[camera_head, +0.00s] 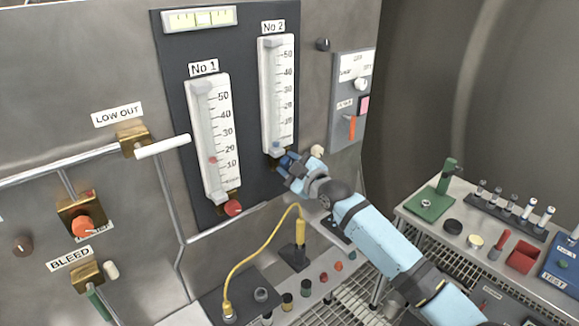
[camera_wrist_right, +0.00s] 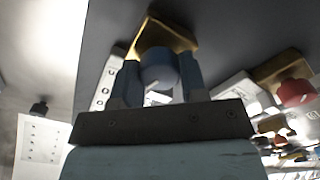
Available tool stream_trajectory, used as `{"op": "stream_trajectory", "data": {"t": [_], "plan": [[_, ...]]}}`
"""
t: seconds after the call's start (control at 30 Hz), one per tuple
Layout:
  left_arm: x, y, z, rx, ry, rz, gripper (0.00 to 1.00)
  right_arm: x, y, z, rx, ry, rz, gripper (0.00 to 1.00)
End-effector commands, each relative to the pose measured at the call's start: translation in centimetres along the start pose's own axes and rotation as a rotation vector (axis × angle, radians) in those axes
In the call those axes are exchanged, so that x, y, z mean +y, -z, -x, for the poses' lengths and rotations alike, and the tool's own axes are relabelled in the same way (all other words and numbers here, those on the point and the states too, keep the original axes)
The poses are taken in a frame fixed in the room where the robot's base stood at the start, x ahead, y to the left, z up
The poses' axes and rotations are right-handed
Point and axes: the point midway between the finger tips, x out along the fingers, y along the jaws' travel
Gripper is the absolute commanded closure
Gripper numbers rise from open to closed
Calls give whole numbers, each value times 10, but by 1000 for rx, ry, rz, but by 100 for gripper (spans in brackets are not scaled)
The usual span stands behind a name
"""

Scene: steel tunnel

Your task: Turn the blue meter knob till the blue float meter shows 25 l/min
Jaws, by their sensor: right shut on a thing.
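The blue float meter is the No 2 meter (camera_head: 286,75), a white upright scale on the dark panel. A small blue float (camera_head: 276,145) shows near the bottom of its tube, below the lower numbers; the exact reading is too small to tell. My right gripper (camera_head: 286,163) is at the foot of this meter and mostly hides the knob in the head view. In the right wrist view, the blue meter knob (camera_wrist_right: 159,68) sits between the two fingers of my right gripper (camera_wrist_right: 160,80), which is shut on it. My left gripper is not in view.
The No 1 meter (camera_head: 222,135) with a red float and red knob (camera_head: 233,208) stands to the left. A grey switch box (camera_head: 350,100) is to the right. A yellow cable (camera_head: 262,252) arches below, and a bench (camera_head: 410,205) with small parts stands at right.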

Motion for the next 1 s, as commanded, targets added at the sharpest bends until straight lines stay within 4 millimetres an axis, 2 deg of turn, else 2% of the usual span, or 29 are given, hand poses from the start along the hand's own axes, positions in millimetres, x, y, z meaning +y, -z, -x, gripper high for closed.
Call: {"op": "stream_trajectory", "data": {"t": [0.5, 1.0], "plan": [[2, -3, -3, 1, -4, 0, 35, 0, 0, 0, 1, 0, -323, 84], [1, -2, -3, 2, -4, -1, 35, 0, 0, 0, 0, 1, -383, 84]]}}
